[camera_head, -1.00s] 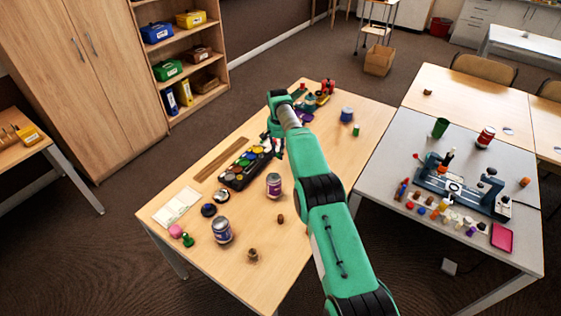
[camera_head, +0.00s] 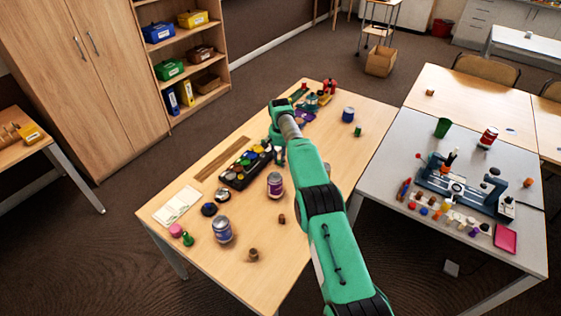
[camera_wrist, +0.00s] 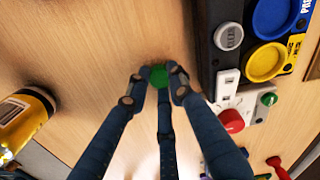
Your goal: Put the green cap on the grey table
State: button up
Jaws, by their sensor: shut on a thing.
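A round green cap (camera_wrist: 158,74) shows in the wrist view between the fingertips of my gripper (camera_wrist: 157,80), whose fingers are shut on it. Bare wooden tabletop lies behind it; I cannot tell whether the cap touches the wood. In the head view my gripper (camera_head: 279,153) is over the wooden table beside a black paint tray, and my own arm mostly hides it; the cap cannot be made out there. The grey table (camera_head: 400,150) stands to the right of the wooden table, with a clear strip along its left side.
On the wooden table (camera_head: 330,165) are the black paint tray (camera_head: 233,180), a can (camera_head: 275,181) and another can (camera_head: 222,230). The grey table holds a blue apparatus (camera_head: 465,190), a green cup (camera_head: 442,127), a red can (camera_head: 488,137) and a pink tray (camera_head: 505,238).

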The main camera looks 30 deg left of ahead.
jog(key=shift+f, duration=0.3)
jog(key=o, duration=0.6)
jog(key=shift+o, duration=0.2)
jog(key=shift+r, duration=0.25)
notch_tip(320, 180, up, 12)
jog(key=p, duration=0.2)
jog(key=shift+p, duration=0.35)
dwell(0.7)
